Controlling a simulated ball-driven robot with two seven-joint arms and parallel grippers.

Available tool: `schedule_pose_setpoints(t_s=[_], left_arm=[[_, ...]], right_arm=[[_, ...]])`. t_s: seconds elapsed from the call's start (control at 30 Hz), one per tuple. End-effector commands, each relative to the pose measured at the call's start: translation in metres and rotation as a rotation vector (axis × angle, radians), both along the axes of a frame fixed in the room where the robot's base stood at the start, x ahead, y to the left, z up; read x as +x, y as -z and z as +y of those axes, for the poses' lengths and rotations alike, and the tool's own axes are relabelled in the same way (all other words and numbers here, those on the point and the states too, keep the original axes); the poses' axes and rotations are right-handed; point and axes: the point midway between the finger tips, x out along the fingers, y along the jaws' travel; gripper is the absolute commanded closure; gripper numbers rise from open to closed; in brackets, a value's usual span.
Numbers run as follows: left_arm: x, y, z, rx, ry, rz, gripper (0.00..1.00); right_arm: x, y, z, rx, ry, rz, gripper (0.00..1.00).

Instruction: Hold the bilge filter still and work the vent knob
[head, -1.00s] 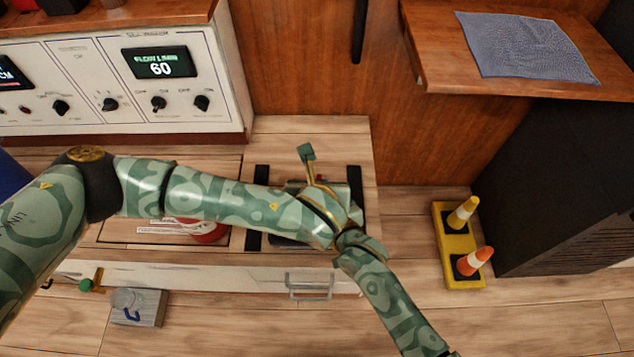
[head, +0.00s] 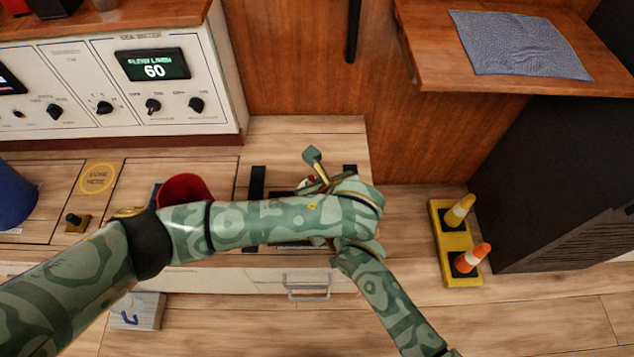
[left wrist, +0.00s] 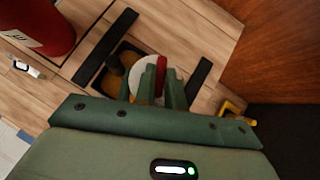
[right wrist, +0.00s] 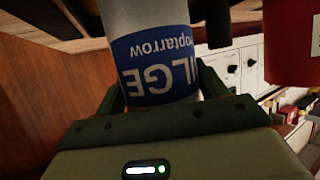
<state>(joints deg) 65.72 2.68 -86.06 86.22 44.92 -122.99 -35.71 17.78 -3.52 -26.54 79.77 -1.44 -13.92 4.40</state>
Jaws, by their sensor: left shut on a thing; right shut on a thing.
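The bilge filter (right wrist: 155,50) is a pale cylinder with a blue label, seen upside down in the right wrist view. My right gripper (right wrist: 158,92) is shut around its sides. In the left wrist view the filter's white round top (left wrist: 138,74) shows in a dark opening, with the red vent knob (left wrist: 161,63) on it. My left gripper (left wrist: 163,82) is over the top, its two fingers shut on the red knob. In the head view my left forearm and wrist hide most of the filter and both grippers.
Dark bars (head: 256,205) flank the opening. A red cylinder (head: 183,188) stands left of it, partly behind my left arm. A blue cylinder (head: 15,195) is at far left. A control panel (head: 152,90) reads 60. Yellow-based cones (head: 457,245) stand right. A cloth (head: 518,45) lies on a shelf.

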Motion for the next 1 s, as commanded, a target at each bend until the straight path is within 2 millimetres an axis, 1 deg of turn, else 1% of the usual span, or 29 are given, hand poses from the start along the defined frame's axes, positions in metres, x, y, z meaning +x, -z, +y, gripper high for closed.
schedule_pose_setpoints(t_s=[0.2, 0.23, 0.3, 0.57, 0.67, 0.77, 1.0], left_arm=[[0.002, -0.001, 0.001, 0.001, -0.002, -0.005, 1.0], [0.002, -0.001, 0.001, 0.002, -0.001, -0.005, 0.83], [0.001, -0.001, 0.001, 0.002, -0.001, -0.004, 0.66], [0.0, -0.001, 0.0, 0.001, 0.0, -0.002, 0.66], [-0.004, -0.004, -0.002, 0.0, 0.001, 0.0, 0.66], [-0.015, -0.014, -0.007, -0.003, 0.003, 0.003, 0.66], [-0.052, -0.054, -0.022, -0.006, 0.002, 0.005, 0.66]], right_arm=[[-0.001, -0.002, 0.002, 0.002, -0.003, -0.004, 0.71], [-0.001, -0.002, 0.002, 0.002, -0.003, -0.004, 0.71], [0.0, -0.002, 0.002, 0.003, -0.003, -0.003, 0.71], [0.0, -0.002, 0.001, 0.002, -0.001, -0.003, 0.71], [0.0, -0.002, 0.001, 0.002, -0.001, -0.003, 0.71], [0.001, -0.002, 0.0, 0.002, 0.0, -0.004, 0.71], [0.001, -0.002, 0.0, 0.002, 0.0, -0.004, 0.71]])
